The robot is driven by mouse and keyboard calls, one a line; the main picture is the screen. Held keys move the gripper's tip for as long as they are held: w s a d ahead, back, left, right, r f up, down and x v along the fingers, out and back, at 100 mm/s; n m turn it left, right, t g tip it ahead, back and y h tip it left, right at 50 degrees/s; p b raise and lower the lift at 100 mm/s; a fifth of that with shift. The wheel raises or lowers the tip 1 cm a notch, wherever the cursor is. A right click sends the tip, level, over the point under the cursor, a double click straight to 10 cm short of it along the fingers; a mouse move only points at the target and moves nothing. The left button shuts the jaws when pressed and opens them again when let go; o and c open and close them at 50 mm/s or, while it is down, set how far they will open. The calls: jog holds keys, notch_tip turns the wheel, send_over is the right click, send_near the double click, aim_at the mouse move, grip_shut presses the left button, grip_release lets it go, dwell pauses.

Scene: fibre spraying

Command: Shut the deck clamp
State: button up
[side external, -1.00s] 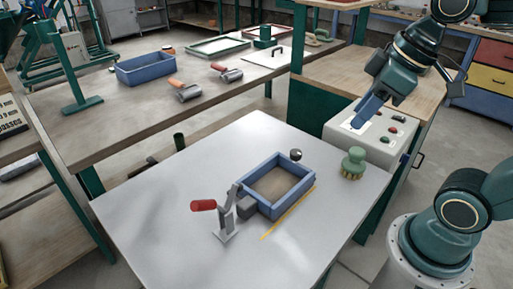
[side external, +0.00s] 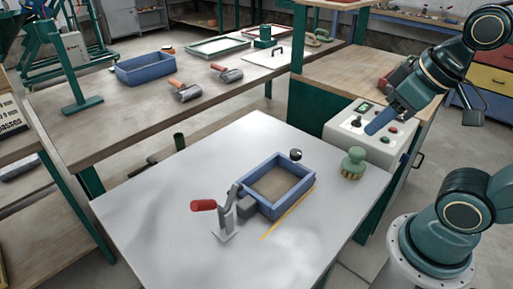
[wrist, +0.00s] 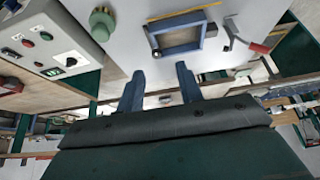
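The deck clamp (side external: 229,212) stands on the pale deck (side external: 160,215) at the left corner of a blue frame (side external: 293,201). Its red handle (side external: 203,205) sticks out to the left, away from the frame. In the wrist view the clamp (wrist: 232,36) and its red handle (wrist: 259,47) show at the upper right, beside the frame (wrist: 180,51). My gripper (wrist: 160,80) is open with nothing between its two blue fingers. In the side view my gripper (side external: 379,121) is in front of the control box, well away from the clamp. I cannot tell whether the clamp's jaw touches the frame.
A green-topped brush (side external: 353,162) stands right of the frame. A dark round knob (side external: 296,155) is at the frame's far corner. A control box (side external: 365,150) with buttons stands behind the deck's right side. The deck's left part is clear. Rollers (side external: 187,92) lie on the back bench.

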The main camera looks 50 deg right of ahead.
jog(key=c, duration=0.7)
jog(key=shift+w+a+r+n, duration=0.4)
jog(key=shift+w+r+n, duration=0.1)
jog(key=shift+w, duration=0.15)
grip_shut()
jog(key=w+a+r+n+g+y, duration=0.1)
jog(key=w+a+r+n+g, duration=0.3)
jog(key=w+a+n, duration=0.8)
jog(key=w+a+f+n, duration=0.1)
jog(key=a+f+n, duration=0.1)
jog(key=a, duration=0.5)
jog(key=w+a+f+n+g, duration=0.1)
jog(key=w+a+f+n, duration=0.1)
jog(key=a, duration=0.6)
jog(key=w+a+f+n+g+h, duration=0.1)
jog(key=w+a+f+n, duration=0.1)
jog(key=a+f, duration=0.2)
jog(key=shift+w+a+n, duration=0.15)
jog(key=shift+a+n, duration=0.25)
jog(key=shift+a, duration=1.4)
jog(key=shift+f, duration=0.1)
